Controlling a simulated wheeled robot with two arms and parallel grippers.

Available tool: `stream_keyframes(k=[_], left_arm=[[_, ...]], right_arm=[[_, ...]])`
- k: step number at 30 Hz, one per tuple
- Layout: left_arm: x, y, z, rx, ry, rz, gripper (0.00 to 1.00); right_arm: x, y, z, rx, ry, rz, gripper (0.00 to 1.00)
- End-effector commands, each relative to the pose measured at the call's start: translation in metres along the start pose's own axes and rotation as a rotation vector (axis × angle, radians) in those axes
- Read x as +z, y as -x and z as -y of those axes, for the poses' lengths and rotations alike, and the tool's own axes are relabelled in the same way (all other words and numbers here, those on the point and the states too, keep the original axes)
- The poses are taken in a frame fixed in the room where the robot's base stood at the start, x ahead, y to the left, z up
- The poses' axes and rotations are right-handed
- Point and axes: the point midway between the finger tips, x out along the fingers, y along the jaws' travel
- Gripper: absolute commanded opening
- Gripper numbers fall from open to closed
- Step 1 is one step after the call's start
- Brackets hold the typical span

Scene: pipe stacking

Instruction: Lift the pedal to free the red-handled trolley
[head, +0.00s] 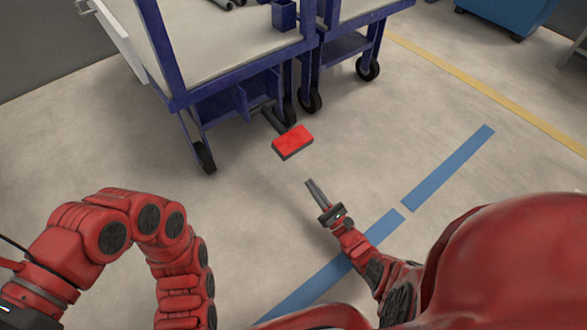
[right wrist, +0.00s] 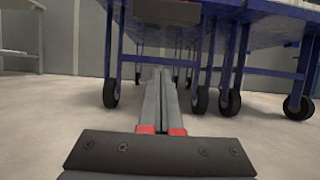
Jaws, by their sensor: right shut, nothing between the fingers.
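The red pedal (head: 293,142) sticks out on a dark bar from beneath a blue-framed trolley (head: 232,58) with a pale top. No red handle shows on the trolley. My right gripper (head: 309,184) is shut and empty, low over the floor, just in front of the pedal on the near side and apart from it. In the right wrist view its two long grey fingers (right wrist: 160,75) lie together and point toward the trolley's underside. A dark, reddish block (right wrist: 181,12) at the top there looks like the pedal, above the fingers. My left arm shows at the left; its gripper does not.
A second blue-framed trolley (head: 350,14) stands close on the right. Black castor wheels (head: 310,100) stand near the pedal. Blue floor stripes (head: 448,168) and a yellow line (head: 480,85) cross the open floor on the right. A blue cabinet (head: 510,14) is at the back.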

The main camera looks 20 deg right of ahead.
Motion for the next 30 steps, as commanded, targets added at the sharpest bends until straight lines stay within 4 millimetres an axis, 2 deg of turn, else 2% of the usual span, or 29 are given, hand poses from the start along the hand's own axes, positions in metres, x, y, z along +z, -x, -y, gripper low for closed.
stream_keyframes(k=[1,3,13,17,20,30], left_arm=[[-0.014,-0.003,0.003,-0.017,0.012,-0.032,0.50],[-0.018,-0.006,0.004,-0.029,0.021,-0.055,0.50],[-0.016,-0.007,0.004,-0.033,0.023,-0.061,0.50],[-0.015,-0.007,0.004,-0.036,0.025,-0.063,0.50],[-0.013,-0.007,0.004,-0.042,0.031,-0.067,0.50],[-0.015,-0.007,0.005,-0.041,0.029,-0.066,0.50]], right_arm=[[-0.006,0.004,0.003,-0.008,-0.001,0.014,0.00],[-0.004,0.004,0.005,-0.013,-0.002,0.024,0.00],[-0.002,0.003,0.005,-0.013,-0.001,0.024,0.00],[-0.002,-0.004,0.005,-0.012,0.000,0.024,0.00],[-0.001,-0.018,0.006,-0.012,0.001,0.023,0.00],[-0.001,-0.087,0.005,-0.010,-0.001,0.026,0.00]])
